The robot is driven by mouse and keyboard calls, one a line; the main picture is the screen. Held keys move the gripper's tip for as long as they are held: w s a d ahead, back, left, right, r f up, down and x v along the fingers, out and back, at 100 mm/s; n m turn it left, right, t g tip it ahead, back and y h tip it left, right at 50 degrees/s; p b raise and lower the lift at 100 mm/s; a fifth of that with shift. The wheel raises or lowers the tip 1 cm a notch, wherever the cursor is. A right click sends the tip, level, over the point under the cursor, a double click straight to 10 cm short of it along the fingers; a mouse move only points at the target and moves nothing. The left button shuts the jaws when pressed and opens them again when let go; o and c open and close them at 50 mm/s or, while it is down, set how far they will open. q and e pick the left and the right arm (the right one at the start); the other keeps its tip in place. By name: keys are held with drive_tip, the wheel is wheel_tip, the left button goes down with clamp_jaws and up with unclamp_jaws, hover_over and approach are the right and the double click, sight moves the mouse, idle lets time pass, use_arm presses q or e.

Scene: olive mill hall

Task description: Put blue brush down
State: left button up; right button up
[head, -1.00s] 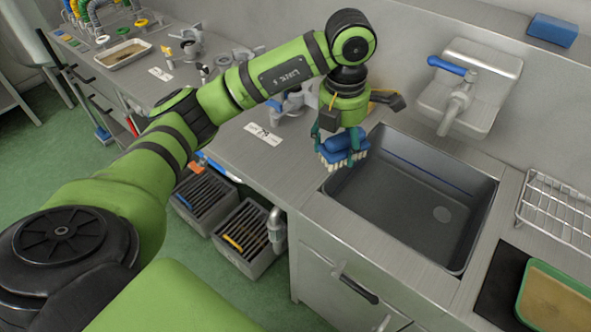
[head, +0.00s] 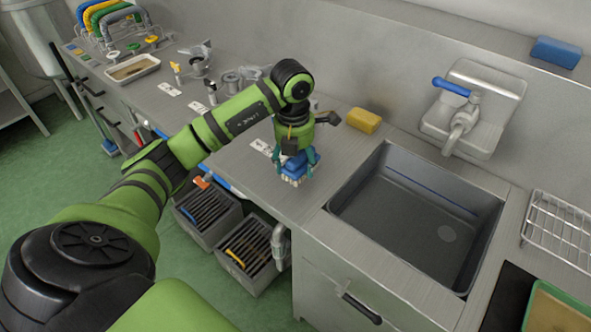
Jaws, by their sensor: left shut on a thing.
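The blue brush (head: 299,166) has a blue back and pale bristles that point down. My left gripper (head: 297,163) is shut on it, with its teal fingers on either side of the brush. The brush is at the steel counter (head: 335,140), just left of the sink (head: 420,215). I cannot tell whether the bristles touch the counter top. My right gripper is not in view.
A yellow sponge (head: 363,120) lies behind the sink's left corner. A tap with a blue lever (head: 452,87) stands behind the sink. A wire rack (head: 560,228) is at the right. White label cards (head: 170,88) and metal parts lie along the counter to the left.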

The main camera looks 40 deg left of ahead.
sight(296, 171)
use_arm(q)
wheel_tip(296, 171, down, 3)
drive_tip(key=shift+f+p, duration=0.15)
drive_tip(key=shift+p, duration=0.4)
drive_tip(key=shift+f, duration=0.4)
drive_tip(key=shift+f, duration=0.1)
drive_tip(key=o, duration=1.2)
